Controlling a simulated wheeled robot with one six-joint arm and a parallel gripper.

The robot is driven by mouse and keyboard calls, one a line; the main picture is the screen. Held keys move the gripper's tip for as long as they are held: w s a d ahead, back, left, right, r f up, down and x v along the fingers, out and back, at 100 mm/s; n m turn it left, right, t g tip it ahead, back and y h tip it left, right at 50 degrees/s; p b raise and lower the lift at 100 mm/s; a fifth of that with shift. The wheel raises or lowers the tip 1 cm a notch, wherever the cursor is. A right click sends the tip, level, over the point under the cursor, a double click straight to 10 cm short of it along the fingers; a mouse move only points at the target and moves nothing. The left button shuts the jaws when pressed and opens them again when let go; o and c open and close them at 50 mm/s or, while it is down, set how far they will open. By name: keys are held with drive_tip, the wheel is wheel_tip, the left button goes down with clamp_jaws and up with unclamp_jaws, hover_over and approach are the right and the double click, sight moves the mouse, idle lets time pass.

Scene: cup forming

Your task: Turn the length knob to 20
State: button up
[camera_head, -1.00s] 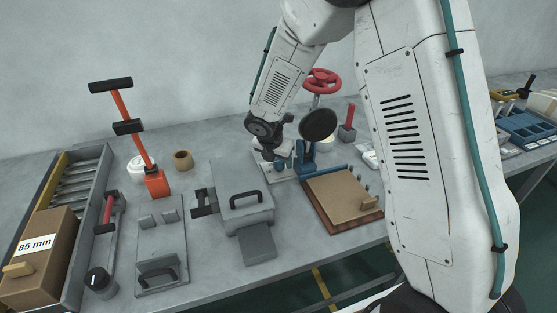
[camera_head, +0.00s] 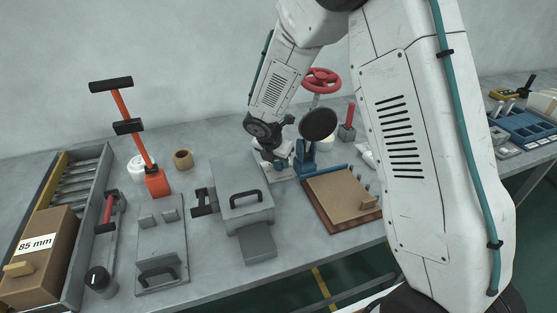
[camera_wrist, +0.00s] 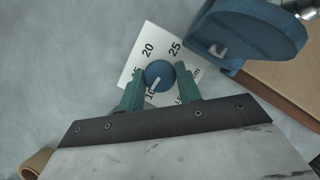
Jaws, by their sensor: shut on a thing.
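The length knob (camera_wrist: 159,74) is a round blue knob with a white pointer line, in the wrist view. It sits on a white dial plate (camera_wrist: 133,62) marked 10, 20 and 25, with another number partly hidden by a finger. The pointer line points down and slightly left, near the 10. My gripper (camera_wrist: 160,84) has its green fingers on either side of the knob and is shut on it. In the head view my wrist is low over the dial plate (camera_head: 277,175), and the fingers are hard to make out.
A blue stand with a dark round disc (camera_head: 318,124) is close right of the gripper. A wooden board (camera_head: 340,194) lies right of it, a grey press block (camera_head: 244,200) to the left. A red handwheel (camera_head: 322,81) stands behind.

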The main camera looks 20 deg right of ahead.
drive_tip(key=m+g, duration=0.1)
drive_tip(key=m, duration=0.2)
drive_tip(key=m+g+h, duration=0.1)
drive_tip(key=m, duration=0.1)
drive_tip(key=shift+w+a+m, duration=0.1)
drive_tip(key=shift+w+m, duration=0.1)
drive_tip(key=shift+m, duration=0.2)
drive_tip(key=m+g, duration=0.1)
drive_tip(key=m, duration=0.1)
drive_tip(key=m+g, duration=0.1)
drive_tip(key=m, duration=0.2)
drive_tip(key=shift+w, duration=0.15)
drive_tip(key=m+g, duration=0.1)
drive_tip(key=m, duration=0.2)
drive_tip(key=m+y, duration=0.1)
drive_tip(key=m, duration=0.2)
drive_tip(key=shift+w+g, duration=0.15)
drive_tip(key=shift+g, duration=0.25)
drive_tip(key=m, duration=0.2)
drive_tip(key=m+y, duration=0.1)
drive_tip(key=m, duration=0.1)
drive_tip(key=m+g+y, duration=0.1)
drive_tip(key=m, duration=0.1)
drive_tip(key=shift+d, duration=0.25)
drive_tip(key=o, duration=1)
drive_tip(key=shift+r, duration=0.1)
drive_tip(key=d+v, duration=0.1)
drive_tip(key=v, duration=0.6)
drive_tip(key=shift+w+a+r, duration=0.3)
drive_tip(key=shift+a, duration=0.2)
